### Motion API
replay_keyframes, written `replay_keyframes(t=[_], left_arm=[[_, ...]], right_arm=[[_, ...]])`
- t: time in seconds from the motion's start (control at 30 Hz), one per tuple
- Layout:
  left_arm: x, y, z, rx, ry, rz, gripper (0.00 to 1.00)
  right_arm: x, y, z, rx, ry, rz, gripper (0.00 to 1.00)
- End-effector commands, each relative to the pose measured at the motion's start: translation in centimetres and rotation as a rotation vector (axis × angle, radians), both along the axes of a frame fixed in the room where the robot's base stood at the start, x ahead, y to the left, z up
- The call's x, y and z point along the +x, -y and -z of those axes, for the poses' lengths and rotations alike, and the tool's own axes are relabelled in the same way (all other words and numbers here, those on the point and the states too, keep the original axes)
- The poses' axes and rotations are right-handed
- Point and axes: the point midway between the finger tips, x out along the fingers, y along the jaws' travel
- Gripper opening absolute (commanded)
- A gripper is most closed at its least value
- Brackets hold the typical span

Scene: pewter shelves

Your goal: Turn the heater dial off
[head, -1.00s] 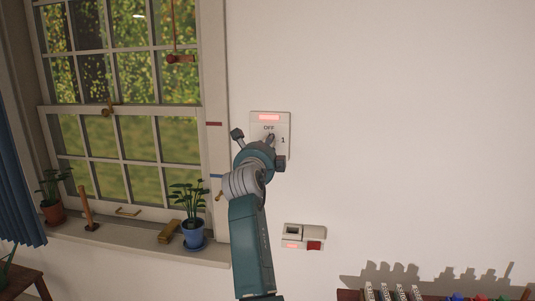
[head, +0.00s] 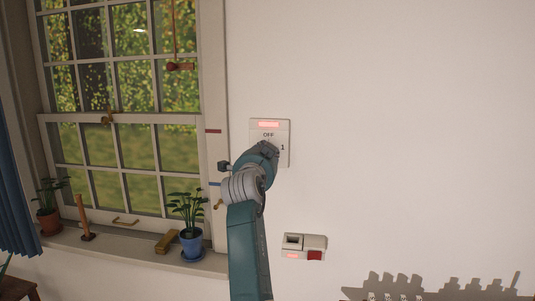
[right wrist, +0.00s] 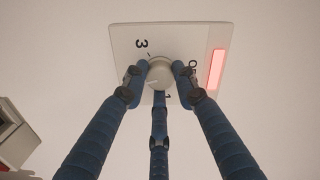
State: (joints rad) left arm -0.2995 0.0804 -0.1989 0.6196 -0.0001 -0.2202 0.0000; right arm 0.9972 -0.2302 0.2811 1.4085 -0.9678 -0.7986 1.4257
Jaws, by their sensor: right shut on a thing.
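The heater panel (head: 284,155) is a pale plate on the wall with a lit red strip at its top and the labels OFF and 1. It also shows in the right wrist view (right wrist: 128,40), turned sideways, with a 3 visible. The round grey dial (right wrist: 160,73) has a pale mark at its lower left in that view. My right gripper (right wrist: 159,79) is shut on the dial, its blue fingers around it. In the head view my right wrist (head: 257,163) hides the dial. My left gripper is not in view.
A smaller switch box (head: 304,246) with a red button is on the wall below. A window (head: 127,115) is at the left. Its sill (head: 130,244) holds potted plants (head: 192,243) and small items. The wall (head: 410,130) right of the panel is clear.

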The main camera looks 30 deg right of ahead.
Motion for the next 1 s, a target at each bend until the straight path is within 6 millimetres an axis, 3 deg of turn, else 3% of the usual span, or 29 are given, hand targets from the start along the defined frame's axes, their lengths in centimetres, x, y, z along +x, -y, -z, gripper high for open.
replay_keyframes(t=[1.0], left_arm=[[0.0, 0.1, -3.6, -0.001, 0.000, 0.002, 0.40]], right_arm=[[0.0, 0.0, 0.7, -0.770, -0.592, -0.008, 0.01]])
